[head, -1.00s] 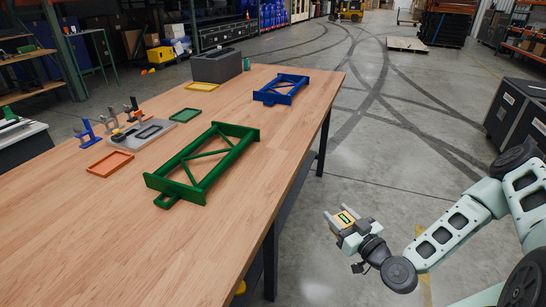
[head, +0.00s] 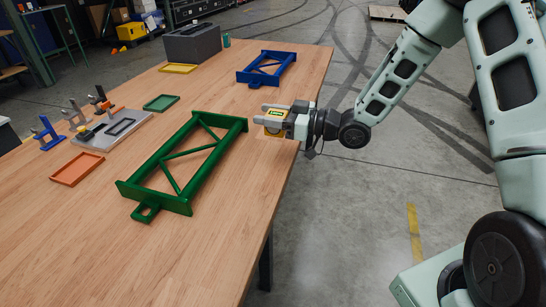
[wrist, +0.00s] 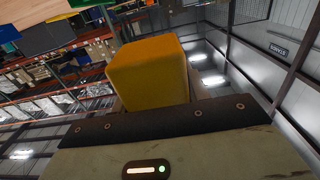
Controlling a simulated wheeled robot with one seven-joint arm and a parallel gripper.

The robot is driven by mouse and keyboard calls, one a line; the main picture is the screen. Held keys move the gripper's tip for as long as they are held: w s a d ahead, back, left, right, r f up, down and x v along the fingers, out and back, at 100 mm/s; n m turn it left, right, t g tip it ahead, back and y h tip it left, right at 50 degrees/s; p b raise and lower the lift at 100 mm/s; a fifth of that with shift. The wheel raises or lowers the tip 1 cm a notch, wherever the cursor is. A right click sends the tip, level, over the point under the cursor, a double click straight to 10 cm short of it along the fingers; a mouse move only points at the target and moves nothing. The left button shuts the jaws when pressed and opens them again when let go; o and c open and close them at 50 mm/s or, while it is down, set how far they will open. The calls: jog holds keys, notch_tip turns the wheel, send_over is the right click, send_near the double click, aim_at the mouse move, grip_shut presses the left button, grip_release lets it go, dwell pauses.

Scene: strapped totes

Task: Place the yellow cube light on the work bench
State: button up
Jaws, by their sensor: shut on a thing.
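The yellow cube light (wrist: 148,72) fills the middle of the wrist view, held at my gripper's fingers. The gripper appears to be over the bench top, just right of the green frame. I cannot tell how high the cube light is above the wood, or whether it touches.
A green frame (head: 187,199) lies left of my gripper and a blue frame (head: 268,66) lies beyond it. A grey bin (head: 192,44), shallow trays and a grey fixture plate (head: 112,130) are farther left. The bench front is bare.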

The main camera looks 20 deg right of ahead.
jog(key=shift+a, duration=0.1)
notch_tip(320, 180, down, 9)
jog(key=shift+f+p, duration=0.2)
jog(key=shift+p, duration=0.25)
jog(key=shift+f, duration=0.1)
dwell(0.4)
jog(key=shift+f, duration=0.15)
jog(key=o, duration=1.2)
jog(key=shift+o, duration=0.2)
